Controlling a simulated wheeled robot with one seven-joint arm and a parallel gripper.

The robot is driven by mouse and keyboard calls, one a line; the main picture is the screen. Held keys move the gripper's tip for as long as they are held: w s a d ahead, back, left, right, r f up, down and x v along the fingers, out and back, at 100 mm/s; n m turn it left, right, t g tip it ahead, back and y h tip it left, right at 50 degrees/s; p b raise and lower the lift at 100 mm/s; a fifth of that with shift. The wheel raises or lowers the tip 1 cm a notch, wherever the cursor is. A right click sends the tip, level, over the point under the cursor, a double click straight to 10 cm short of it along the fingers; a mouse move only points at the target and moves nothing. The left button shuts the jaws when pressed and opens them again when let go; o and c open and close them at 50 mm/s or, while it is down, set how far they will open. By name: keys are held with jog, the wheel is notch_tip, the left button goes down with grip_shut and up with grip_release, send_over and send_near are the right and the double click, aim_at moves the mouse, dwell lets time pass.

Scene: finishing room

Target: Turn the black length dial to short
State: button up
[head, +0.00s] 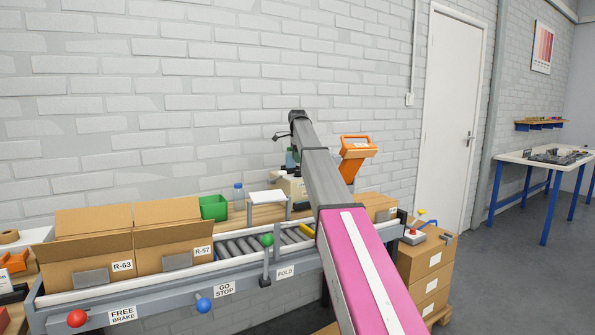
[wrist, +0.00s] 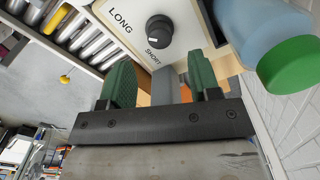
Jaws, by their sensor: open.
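The black length dial (wrist: 159,29) sits on a cream panel (wrist: 128,22) marked LONG and SHORT, at the top middle of the wrist view. A small pale mark shows on the dial's lower edge, towards SHORT; I cannot tell its exact setting. My gripper (wrist: 162,80) is open, its green-padded fingers apart and below the dial in the picture, not around it. A grey part shows between the fingers. In the head view the cream machine (head: 292,189) is partly hidden behind my arm, and the dial and fingertips cannot be made out.
A blue bottle with a green lid (wrist: 290,66) is close to the right finger. Rollers (wrist: 75,30) run at upper left. In the head view, a small white-topped stand (head: 267,197), a green bin (head: 213,207) and open cartons (head: 95,245) line the conveyor; an orange device (head: 357,150) stands right of my arm.

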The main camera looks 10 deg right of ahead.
aim_at(298, 173)
notch_tip(298, 173, down, 6)
jog(key=shift+r, duration=0.15)
jog(key=shift+c, duration=0.3)
jog(key=c, duration=0.9)
jog(key=shift+o, duration=0.2)
